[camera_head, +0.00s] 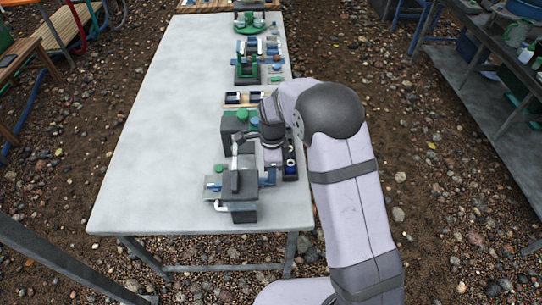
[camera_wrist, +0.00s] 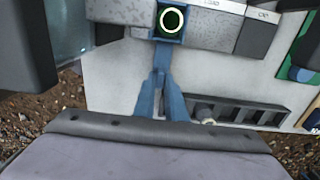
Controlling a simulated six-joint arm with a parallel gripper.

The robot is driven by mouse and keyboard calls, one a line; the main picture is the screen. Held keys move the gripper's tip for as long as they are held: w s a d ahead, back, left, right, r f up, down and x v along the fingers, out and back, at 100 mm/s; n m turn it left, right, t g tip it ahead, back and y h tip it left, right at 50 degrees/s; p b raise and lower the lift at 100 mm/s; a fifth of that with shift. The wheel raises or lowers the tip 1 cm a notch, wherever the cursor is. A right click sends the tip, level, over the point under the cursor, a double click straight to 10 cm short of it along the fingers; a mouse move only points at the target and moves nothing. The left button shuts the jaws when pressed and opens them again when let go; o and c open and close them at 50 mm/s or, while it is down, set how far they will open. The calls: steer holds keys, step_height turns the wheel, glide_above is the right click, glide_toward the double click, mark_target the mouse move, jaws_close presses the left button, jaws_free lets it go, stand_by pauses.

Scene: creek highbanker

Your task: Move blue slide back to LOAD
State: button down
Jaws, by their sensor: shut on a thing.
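The blue slide (camera_wrist: 167,54) shows in the wrist view as a blue frame around a dark green round opening with a pale ring, set against a grey block. My gripper (camera_wrist: 161,76) has two blue fingers that converge on the slide's near end and are shut on it. In the head view my gripper (camera_head: 268,180) is low at the right side of the dark grey device (camera_head: 240,184) on the table. The arm's wrist partly covers that side. The LOAD marking is not readable in either view.
A black tray with compartments (camera_wrist: 235,107) lies close to the right of my fingers in the wrist view. Green and grey blocks (camera_head: 233,122) stand behind the device. More fixtures line the table's right edge farther back. The table's left part (camera_head: 165,130) is clear.

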steer(key=shift+w+p, duration=0.45)
steer(key=shift+w, duration=2.65)
steer(key=c, duration=1.9)
jaws_free()
steer(key=shift+o, duration=0.2)
steer(key=shift+r, duration=0.1)
step_height(320, 180, up, 7)
steer(key=p, duration=0.5)
